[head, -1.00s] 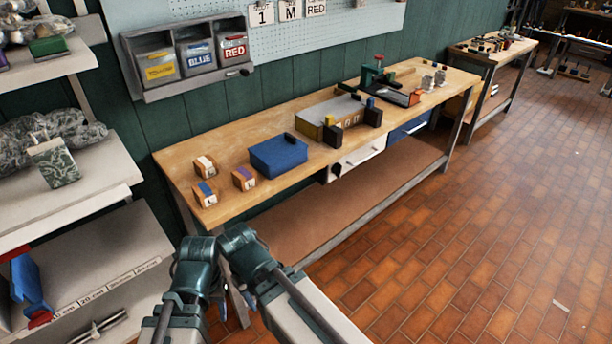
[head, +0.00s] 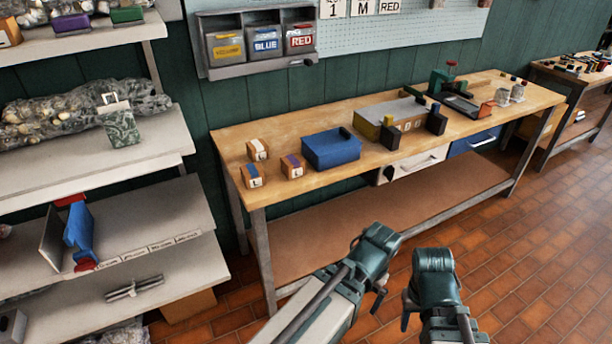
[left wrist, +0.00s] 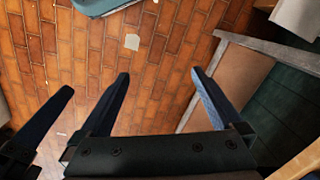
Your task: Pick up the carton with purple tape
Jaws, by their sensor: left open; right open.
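The carton with purple tape (head: 293,167) is a small tan box near the left end of the wooden workbench (head: 350,172). It stands to the right of a carton with blue tape (head: 253,176) and in front of a carton with whitish tape (head: 257,150). My left gripper (head: 379,300) and my right gripper (head: 407,311) hang low in front of the bench, apart from the cartons; their jaws are partly hidden. The left wrist view shows my left gripper (left wrist: 158,74) open and empty above the tiled floor.
A blue box (head: 331,150) stands right of the cartons. Further right are a grey-topped unit (head: 393,115) and a green-and-red device (head: 445,82). Stocked shelves (head: 150,215) stand at left. A bin rack (head: 260,72) hangs above the bench. Tiled floor is clear at right (head: 520,260).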

